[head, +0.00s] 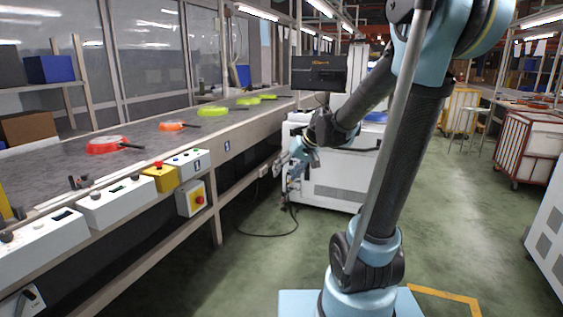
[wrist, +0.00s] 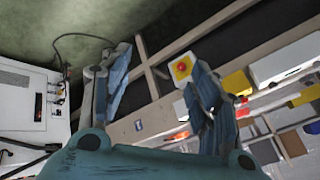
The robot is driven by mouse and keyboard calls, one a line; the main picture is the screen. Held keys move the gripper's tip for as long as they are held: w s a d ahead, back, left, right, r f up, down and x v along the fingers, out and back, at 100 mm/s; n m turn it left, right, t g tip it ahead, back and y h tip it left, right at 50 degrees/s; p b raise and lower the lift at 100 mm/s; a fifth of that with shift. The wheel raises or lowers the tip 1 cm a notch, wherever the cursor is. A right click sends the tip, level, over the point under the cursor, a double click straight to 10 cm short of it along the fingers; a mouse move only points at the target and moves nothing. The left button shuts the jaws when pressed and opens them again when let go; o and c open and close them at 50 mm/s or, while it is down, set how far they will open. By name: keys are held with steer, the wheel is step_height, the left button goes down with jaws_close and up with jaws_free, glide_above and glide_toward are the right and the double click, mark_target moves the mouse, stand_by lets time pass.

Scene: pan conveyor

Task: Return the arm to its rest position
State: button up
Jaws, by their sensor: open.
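My gripper (head: 291,162) hangs at the end of my arm, to the right of the conveyor's front edge and in front of a white machine. In the wrist view my gripper (wrist: 165,85) has its two fingers spread wide apart with nothing between them. My arm rises from its base at the lower middle, bends at the top of the head view and reaches back down to the gripper. The conveyor (head: 60,165) runs along the left and carries red, orange and green pans. The nearest is a red pan (head: 107,144).
A white machine (head: 345,175) stands close behind my gripper. A cable (head: 268,234) lies on the floor. Green floor (head: 460,230) is open to the right, with a white cart (head: 528,145) beyond.

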steer(key=s+d+f+m+h, duration=0.1)
steer(key=s+d+f+h, duration=0.2)
steer(key=s+d, duration=0.5)
steer(key=s+d+f+m+g+h, duration=0.1)
steer(key=s+d+f, duration=0.5)
steer(key=s, duration=1.1)
steer(key=d+m+h, duration=0.1)
steer(key=d+h, duration=0.1)
steer(key=d, duration=0.1)
steer(key=shift+g, duration=0.3)
